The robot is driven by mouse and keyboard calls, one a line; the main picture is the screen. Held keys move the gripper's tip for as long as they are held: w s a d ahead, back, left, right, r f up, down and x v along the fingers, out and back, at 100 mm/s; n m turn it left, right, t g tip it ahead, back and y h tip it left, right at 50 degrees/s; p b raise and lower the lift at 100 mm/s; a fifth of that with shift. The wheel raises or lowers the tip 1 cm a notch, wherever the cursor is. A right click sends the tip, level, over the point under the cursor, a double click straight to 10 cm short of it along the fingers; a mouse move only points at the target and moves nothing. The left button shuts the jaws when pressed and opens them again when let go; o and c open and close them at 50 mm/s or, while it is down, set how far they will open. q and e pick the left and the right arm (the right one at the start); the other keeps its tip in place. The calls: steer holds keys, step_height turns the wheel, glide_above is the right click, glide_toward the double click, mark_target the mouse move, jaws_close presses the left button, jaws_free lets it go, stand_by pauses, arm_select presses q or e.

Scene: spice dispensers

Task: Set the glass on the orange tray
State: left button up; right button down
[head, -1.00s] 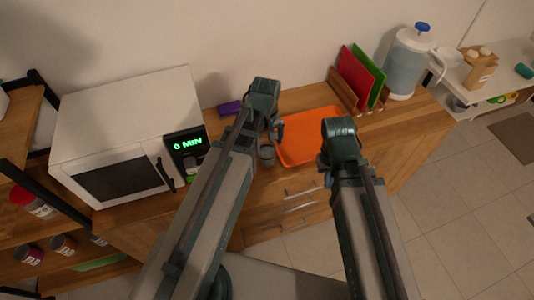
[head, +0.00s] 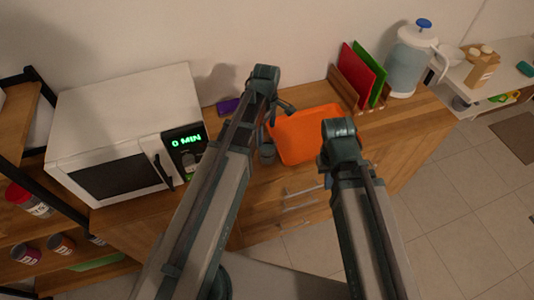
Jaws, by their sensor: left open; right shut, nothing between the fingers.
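The orange tray (head: 305,133) lies on the wooden counter right of the microwave.
A white microwave (head: 125,135) reading 0 MIN stands left. A purple item (head: 229,106) lies behind my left arm. A rack with red (head: 358,75) and green boards and a pitcher (head: 411,62) stand at the back right. The tray's middle is clear.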

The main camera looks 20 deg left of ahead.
mark_target(267, 143)
arm_select(q)
step_height(267, 143, down, 7)
steer(key=b, duration=0.6)
steer(key=shift+f, duration=0.2)
step_height(267, 143, down, 5)
steer(key=b, duration=0.5)
steer(key=shift+s+d+f+b, duration=0.1)
steer(key=shift+s+d+b, duration=0.05)
steer(key=shift+b, duration=0.25)
jaws_close()
steer(key=shift+r, duration=0.2)
